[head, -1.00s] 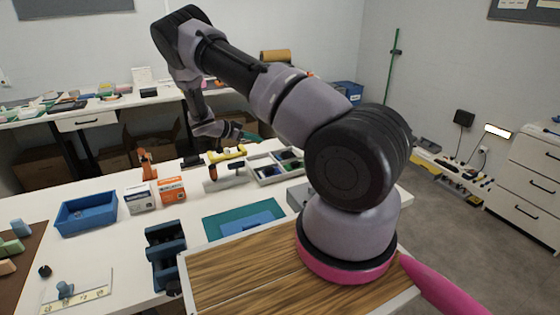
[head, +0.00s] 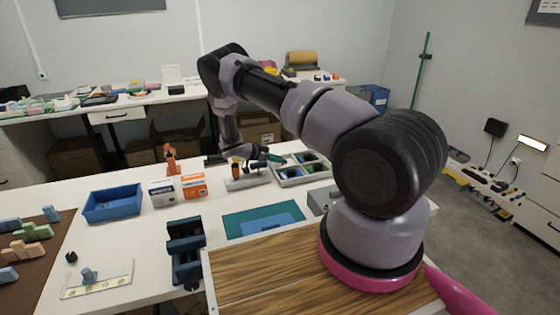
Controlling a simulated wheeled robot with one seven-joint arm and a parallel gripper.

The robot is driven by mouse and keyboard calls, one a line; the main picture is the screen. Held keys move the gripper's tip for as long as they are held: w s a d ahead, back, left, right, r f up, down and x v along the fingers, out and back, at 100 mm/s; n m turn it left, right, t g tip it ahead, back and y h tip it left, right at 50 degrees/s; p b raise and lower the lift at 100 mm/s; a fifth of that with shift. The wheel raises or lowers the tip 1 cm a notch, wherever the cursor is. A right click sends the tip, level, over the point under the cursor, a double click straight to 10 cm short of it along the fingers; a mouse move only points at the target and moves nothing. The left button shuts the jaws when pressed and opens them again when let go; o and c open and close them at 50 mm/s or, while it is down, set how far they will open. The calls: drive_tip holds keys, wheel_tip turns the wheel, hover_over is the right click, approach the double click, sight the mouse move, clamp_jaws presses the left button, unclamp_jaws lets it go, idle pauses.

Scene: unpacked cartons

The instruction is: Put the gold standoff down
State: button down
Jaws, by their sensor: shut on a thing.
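My gripper (head: 252,157) is at the end of my arm, low over the back part of the white table, just above and behind a pale tool rack (head: 248,182). It is seen small, dark and side-on. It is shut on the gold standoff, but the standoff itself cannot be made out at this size. A dark green piece shows at the gripper's right end; I cannot tell what it is.
The white table (head: 130,238) holds a blue bin (head: 112,204), a white box (head: 162,193), an orange box (head: 194,186), a divided tray (head: 302,169), a green mat (head: 236,228) and a dark blue holder (head: 186,249). Table between bin and mat is partly clear.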

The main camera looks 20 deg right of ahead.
drive_tip(key=shift+f, duration=0.1)
drive_tip(key=c, duration=0.8)
unclamp_jaws()
drive_tip(key=v, duration=1.2)
drive_tip(key=shift+r, duration=0.3)
